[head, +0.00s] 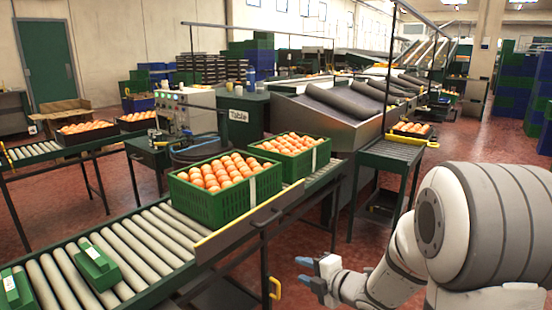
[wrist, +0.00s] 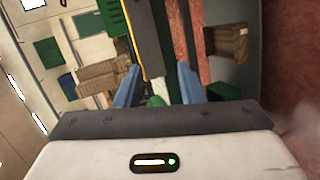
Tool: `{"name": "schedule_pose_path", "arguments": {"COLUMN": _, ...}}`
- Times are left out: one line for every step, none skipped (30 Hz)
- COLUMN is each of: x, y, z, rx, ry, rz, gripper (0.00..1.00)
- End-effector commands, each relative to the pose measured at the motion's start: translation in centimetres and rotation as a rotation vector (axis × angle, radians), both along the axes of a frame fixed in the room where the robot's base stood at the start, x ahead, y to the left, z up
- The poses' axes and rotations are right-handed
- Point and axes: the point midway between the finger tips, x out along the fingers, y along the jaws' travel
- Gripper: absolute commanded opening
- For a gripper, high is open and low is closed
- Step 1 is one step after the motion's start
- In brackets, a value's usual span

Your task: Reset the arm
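My gripper (head: 308,272) is in front of the roller conveyor in the head view, low and to the right, over the red floor. Its two blue fingers stand apart with nothing between them. The wrist view also shows the gripper (wrist: 158,85) with its fingers apart. My white and grey arm fills the right side of the head view.
A roller conveyor (head: 150,238) carries a green crate (head: 222,205) of oranges and a second green crate (head: 318,157) behind it. A yellow-edged rail runs along its near side. The red floor (head: 345,240) between conveyor and arm is clear. Stacked blue bins (head: 513,90) stand far right.

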Motion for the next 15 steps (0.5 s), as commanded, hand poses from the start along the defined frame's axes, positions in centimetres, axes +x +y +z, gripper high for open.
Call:
{"name": "schedule_pose_path", "arguments": {"x": 0.2, "y": -0.5, "z": 1.6, "rx": -0.003, "ry": 0.02, "rz": -0.043, "gripper": 0.35}}
{"name": "schedule_pose_path", "arguments": {"x": 0.3, "y": -0.9, "z": 2.2, "rx": -0.003, "ry": 0.036, "rz": -0.073, "gripper": 0.35}}
{"name": "schedule_pose_path", "arguments": {"x": 0.4, "y": -1.4, "z": 2.9, "rx": -0.002, "ry": 0.061, "rz": -0.117, "gripper": 0.35}}
{"name": "schedule_pose_path", "arguments": {"x": 0.4, "y": -1.9, "z": 3.5, "rx": 0.0, "ry": 0.078, "rz": -0.152, "gripper": 0.35}}
{"name": "schedule_pose_path", "arguments": {"x": 0.5, "y": -2.3, "z": 4.2, "rx": 0.003, "ry": 0.099, "rz": -0.189, "gripper": 0.35}}
{"name": "schedule_pose_path", "arguments": {"x": 0.5, "y": -3.0, "z": 5.2, "rx": 0.01, "ry": 0.127, "rz": -0.244, "gripper": 0.35}}
{"name": "schedule_pose_path", "arguments": {"x": 0.4, "y": -3.5, "z": 6.0, "rx": 0.017, "ry": 0.151, "rz": -0.288, "gripper": 0.35}}
{"name": "schedule_pose_path", "arguments": {"x": 0.3, "y": -4.1, "z": 7.0, "rx": 0.026, "ry": 0.175, "rz": -0.337, "gripper": 0.35}}
{"name": "schedule_pose_path", "arguments": {"x": 0.1, "y": -5.0, "z": 8.3, "rx": 0.043, "ry": 0.213, "rz": -0.411, "gripper": 0.35}}
{"name": "schedule_pose_path", "arguments": {"x": -0.2, "y": -5.7, "z": 9.5, "rx": 0.059, "ry": 0.244, "rz": -0.472, "gripper": 0.35}}
{"name": "schedule_pose_path", "arguments": {"x": -0.6, "y": -6.5, "z": 10.7, "rx": 0.08, "ry": 0.278, "rz": -0.538, "gripper": 0.35}}
{"name": "schedule_pose_path", "arguments": {"x": -1.3, "y": -7.4, "z": 12.3, "rx": 0.113, "ry": 0.327, "rz": -0.63, "gripper": 0.35}}
{"name": "schedule_pose_path", "arguments": {"x": -2.0, "y": -8.1, "z": 13.5, "rx": 0.14, "ry": 0.364, "rz": -0.7, "gripper": 0.35}}
{"name": "schedule_pose_path", "arguments": {"x": -2.7, "y": -8.7, "z": 14.5, "rx": 0.168, "ry": 0.402, "rz": -0.767, "gripper": 0.35}}
{"name": "schedule_pose_path", "arguments": {"x": -3.8, "y": -9.4, "z": 15.9, "rx": 0.213, "ry": 0.454, "rz": -0.856, "gripper": 0.35}}
